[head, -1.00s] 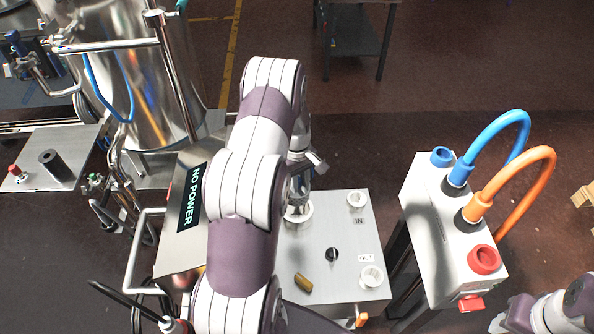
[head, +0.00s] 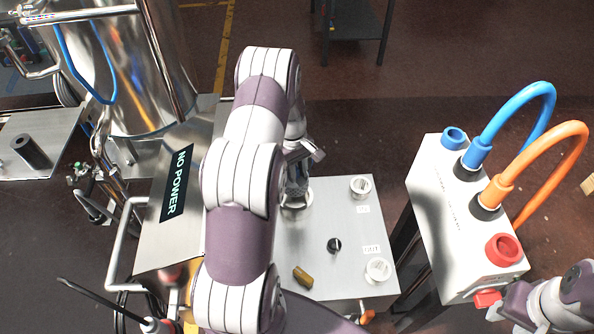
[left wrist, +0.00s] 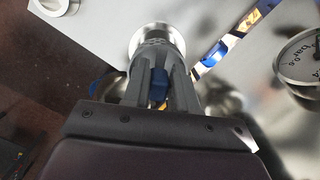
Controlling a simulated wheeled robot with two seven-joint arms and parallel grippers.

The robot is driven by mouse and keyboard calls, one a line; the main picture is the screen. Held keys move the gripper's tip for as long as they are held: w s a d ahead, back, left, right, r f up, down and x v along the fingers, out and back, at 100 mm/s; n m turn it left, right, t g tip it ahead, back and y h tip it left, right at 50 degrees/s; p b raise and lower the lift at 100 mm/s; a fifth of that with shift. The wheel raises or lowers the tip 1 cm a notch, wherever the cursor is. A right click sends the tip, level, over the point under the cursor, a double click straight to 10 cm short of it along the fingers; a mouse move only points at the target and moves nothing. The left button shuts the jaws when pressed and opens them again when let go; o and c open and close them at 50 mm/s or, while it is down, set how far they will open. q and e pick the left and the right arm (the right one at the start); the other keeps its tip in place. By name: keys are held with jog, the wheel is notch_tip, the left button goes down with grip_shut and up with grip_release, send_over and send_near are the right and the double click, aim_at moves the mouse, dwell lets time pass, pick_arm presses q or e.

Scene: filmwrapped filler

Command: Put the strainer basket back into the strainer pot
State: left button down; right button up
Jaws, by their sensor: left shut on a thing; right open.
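My left gripper (head: 297,186) reaches down over a pale round opening (head: 297,201) in the steel panel, apparently the strainer pot, largely hidden by my arm. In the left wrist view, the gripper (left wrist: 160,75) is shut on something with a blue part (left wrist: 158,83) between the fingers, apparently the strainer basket. A shiny round rim (left wrist: 157,36) shows just past the fingertips. I cannot tell whether it belongs to pot or basket, or how deep the basket sits. My right gripper (head: 500,303) is open at the lower right, close to a red block (head: 487,298).
The panel (head: 313,228) carries white sockets (head: 361,187) (head: 378,270), a black knob (head: 334,245) and a small brown piece (head: 303,277). A white box (head: 440,195) with blue and orange hoses (head: 540,185) stands right. The NO POWER display (head: 177,184) and a steel tank (head: 130,70) are left.

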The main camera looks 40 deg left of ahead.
pick_arm(q)
jog(key=shift+d+f, duration=0.1)
jog(key=shift+f, duration=0.15)
jog(key=shift+f+b, duration=3.05)
jog(key=shift+f, duration=1.55)
jog(key=shift+f, duration=0.3)
jog(key=c, duration=0.8)
grip_release()
jog(key=r, duration=0.4)
jog(key=a+r+b, duration=0.1)
jog(key=r, duration=0.7)
jog(key=shift+w+a+r, duration=0.25)
jog(key=shift+w+a, duration=0.05)
jog(key=shift+a, duration=0.1)
